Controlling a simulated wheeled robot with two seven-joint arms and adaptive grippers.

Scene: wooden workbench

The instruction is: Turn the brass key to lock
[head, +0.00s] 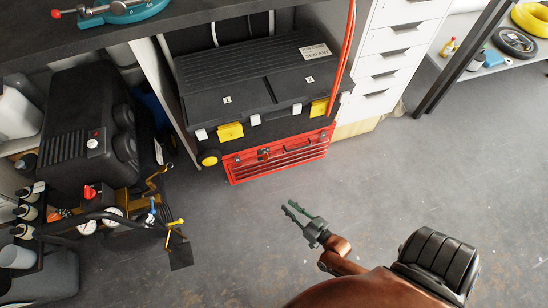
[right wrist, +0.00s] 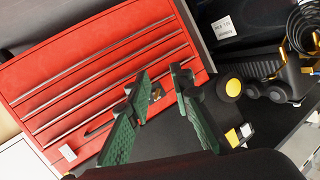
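The red toolbox (head: 280,157) stands low under the workbench, below a black case, with its drawer front facing me. In the right wrist view the toolbox front (right wrist: 95,65) fills the upper left, tilted and rotated. A small brass-coloured spot, probably the key at its lock (right wrist: 157,93), shows between my fingers; its details and turn angle are too small to tell. In the head view a small dark fitting (head: 263,153) sits at the toolbox's upper front edge. My right gripper (head: 289,207) is open and empty, in front of the toolbox; its green fingers (right wrist: 161,76) are apart. My left gripper is out of view.
A black case (head: 255,90) with yellow latches sits above the toolbox. A black compressor (head: 85,120) with gauges and bottles stands at left. White drawers (head: 395,50) stand at right. The grey floor (head: 390,190) in front is mostly clear.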

